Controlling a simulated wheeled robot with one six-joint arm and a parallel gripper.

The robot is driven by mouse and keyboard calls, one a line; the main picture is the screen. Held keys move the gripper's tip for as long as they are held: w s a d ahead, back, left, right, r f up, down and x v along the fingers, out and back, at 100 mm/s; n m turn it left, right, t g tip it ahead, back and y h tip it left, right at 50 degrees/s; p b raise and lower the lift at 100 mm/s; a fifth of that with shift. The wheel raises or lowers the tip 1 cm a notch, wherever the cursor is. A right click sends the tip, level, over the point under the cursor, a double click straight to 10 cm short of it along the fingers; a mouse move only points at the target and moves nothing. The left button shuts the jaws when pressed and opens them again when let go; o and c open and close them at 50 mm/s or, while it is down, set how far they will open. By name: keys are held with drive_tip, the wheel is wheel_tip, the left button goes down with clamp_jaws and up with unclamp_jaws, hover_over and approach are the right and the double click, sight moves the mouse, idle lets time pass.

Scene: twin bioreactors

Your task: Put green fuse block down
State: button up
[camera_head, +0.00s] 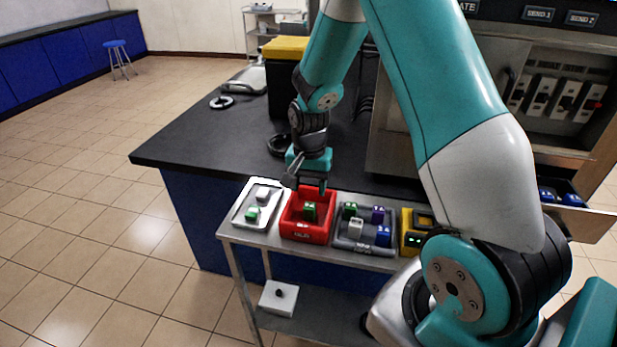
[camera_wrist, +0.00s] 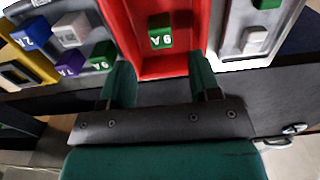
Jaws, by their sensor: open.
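A green fuse block (camera_head: 309,212) with white lettering sits inside the red bin (camera_head: 304,238). In the wrist view the block (camera_wrist: 160,32) rests on the floor of the red bin (camera_wrist: 118,14), ahead of my fingertips. My gripper (camera_head: 306,185) is above the back of the red bin, fingers pointing down. In the wrist view my gripper (camera_wrist: 160,72) has its two fingers wide apart with nothing between them, clear of the block. Other green blocks lie in the grey bin (camera_head: 350,210) and in the white tray (camera_head: 252,215).
The grey bin (camera_head: 365,249) with several blocks stands right of the red bin, and a yellow unit (camera_head: 409,216) is beyond it. The white tray (camera_head: 237,220) is to the left. All stand on a steel cart. A black-topped bench (camera_head: 190,140) is behind.

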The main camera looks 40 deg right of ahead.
drive_tip(key=s+a+r+n+y, duration=0.1)
drive_tip(key=s+a+r+n, duration=0.25)
drive_tip(key=a+r, duration=0.3)
drive_tip(key=s+a+r+n+y, duration=0.1)
drive_tip(key=s+a+r+n, duration=0.25)
drive_tip(key=a+r, duration=0.3)
drive_tip(key=s+a+r+n+y, duration=0.1)
drive_tip(key=s+a+r+n, duration=0.2)
drive_tip(key=s, duration=0.4)
drive_tip(key=s+a+r+n+y, duration=0.1)
drive_tip(key=s+a+r+n, duration=0.3)
drive_tip(key=s+a+n, duration=0.2)
drive_tip(key=shift+s+n, duration=0.8)
drive_tip(key=shift+s, duration=0.15)
drive_tip(key=shift+a, duration=0.1)
